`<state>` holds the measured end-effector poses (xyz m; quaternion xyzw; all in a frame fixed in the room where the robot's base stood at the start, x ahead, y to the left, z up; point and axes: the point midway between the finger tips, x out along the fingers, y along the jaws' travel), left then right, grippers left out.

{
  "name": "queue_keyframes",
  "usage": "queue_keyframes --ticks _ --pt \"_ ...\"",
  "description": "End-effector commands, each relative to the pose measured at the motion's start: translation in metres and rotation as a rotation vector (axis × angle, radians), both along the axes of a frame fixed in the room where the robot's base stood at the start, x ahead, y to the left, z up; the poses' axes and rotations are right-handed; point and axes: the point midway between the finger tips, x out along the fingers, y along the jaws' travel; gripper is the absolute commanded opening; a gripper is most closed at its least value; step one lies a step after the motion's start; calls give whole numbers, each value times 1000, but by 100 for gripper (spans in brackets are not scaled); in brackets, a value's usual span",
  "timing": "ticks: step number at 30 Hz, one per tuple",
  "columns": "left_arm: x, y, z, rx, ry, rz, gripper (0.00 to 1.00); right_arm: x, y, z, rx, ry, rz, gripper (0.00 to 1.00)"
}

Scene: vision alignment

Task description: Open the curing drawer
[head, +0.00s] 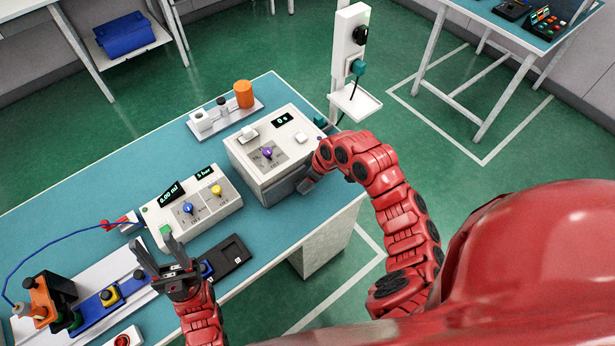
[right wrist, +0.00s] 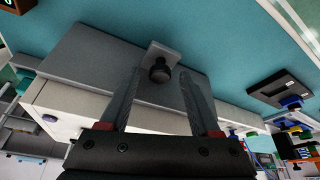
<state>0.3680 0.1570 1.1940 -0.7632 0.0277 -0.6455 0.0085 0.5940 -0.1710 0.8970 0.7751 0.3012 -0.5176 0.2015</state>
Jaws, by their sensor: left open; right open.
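The curing unit (head: 270,125) is a white box with a purple knob and a display reading "0 s". Its grey drawer front (head: 284,187) is low on the side facing me and looks closed. In the right wrist view, a grey panel (right wrist: 92,62), apparently this drawer, carries a small bracket with a black knob (right wrist: 160,73). My right gripper (head: 307,186) is open at the drawer front. Its fingers (right wrist: 160,88) stand either side of the knob; I cannot tell whether they touch it. My left gripper (head: 153,239) is open and empty above the bench's near left.
A dispenser box (head: 190,205) with blue and yellow knobs stands left of the curing unit. A tray (head: 228,117) with an orange cylinder is behind. A black holder (head: 229,257) and a rail (head: 90,288) lie near the left gripper. The near right bench surface is clear.

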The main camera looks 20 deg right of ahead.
Motion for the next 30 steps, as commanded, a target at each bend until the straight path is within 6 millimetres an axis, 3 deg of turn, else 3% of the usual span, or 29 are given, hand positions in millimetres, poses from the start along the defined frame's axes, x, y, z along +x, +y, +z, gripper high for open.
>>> queue_keyframes --ticks 3,12,14,30 --pt "0 0 0 0 0 0 50 0 0 0 0 0 0 62" --pt "0 0 0 0 0 0 50 0 0 0 0 0 -1 8" --pt "0 0 0 0 0 0 50 0 0 0 0 0 -1 0" --pt "0 0 0 0 0 0 50 0 -1 1 0 0 -1 0"
